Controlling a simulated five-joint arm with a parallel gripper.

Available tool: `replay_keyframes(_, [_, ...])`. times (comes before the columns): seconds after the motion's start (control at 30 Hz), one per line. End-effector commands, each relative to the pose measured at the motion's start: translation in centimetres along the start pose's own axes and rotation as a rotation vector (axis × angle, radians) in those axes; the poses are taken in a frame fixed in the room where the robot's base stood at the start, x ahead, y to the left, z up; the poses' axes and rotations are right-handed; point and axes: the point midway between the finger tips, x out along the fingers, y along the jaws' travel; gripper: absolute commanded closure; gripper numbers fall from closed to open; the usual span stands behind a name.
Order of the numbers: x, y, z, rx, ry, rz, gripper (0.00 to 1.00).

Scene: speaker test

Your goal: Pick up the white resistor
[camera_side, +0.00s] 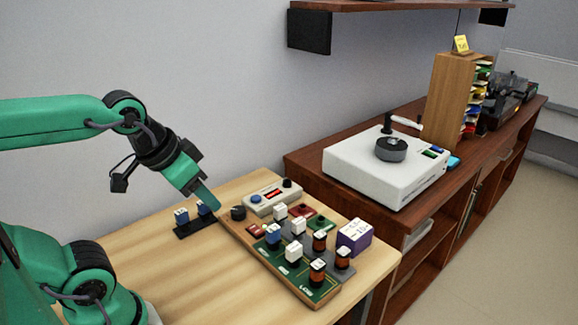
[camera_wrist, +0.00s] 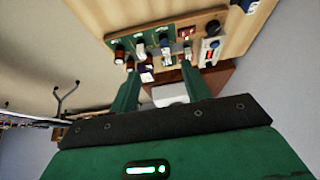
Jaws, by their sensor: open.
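Several white blocks stand upright on the wooden test board (camera_side: 232,229). One white block (camera_side: 280,212) is at the back, one white block (camera_side: 298,226) is near the middle, and one white block (camera_side: 293,252) is toward the front. I cannot tell which of them is the white resistor. My gripper (camera_side: 207,195) is tilted downward above the table, at the left back edge of the board, apart from the white blocks. In the wrist view my gripper (camera_wrist: 160,68) has its two green fingers apart with nothing held between them.
A blue block (camera_side: 272,236) and dark-orange cylinders (camera_side: 317,272) crowd the white blocks. A purple box (camera_side: 355,235) stands on the right. A black rack (camera_side: 197,228) with blue blocks lies left of the board. The table's left front is clear.

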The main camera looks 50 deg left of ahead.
Motion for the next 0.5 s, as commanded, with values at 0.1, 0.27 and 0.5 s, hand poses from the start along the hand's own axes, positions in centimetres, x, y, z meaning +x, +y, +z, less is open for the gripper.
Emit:
replay_keyframes(0.1, [0.2,-0.1,-0.6,0.0,-0.013,-0.002,0.53])
replay_keyframes(0.27, [0.6,-0.4,-2.0,0.0,-0.045,-0.007,0.53])
replay_keyframes(0.5, [2.3,-1.1,-5.3,0.002,-0.115,-0.014,0.53])
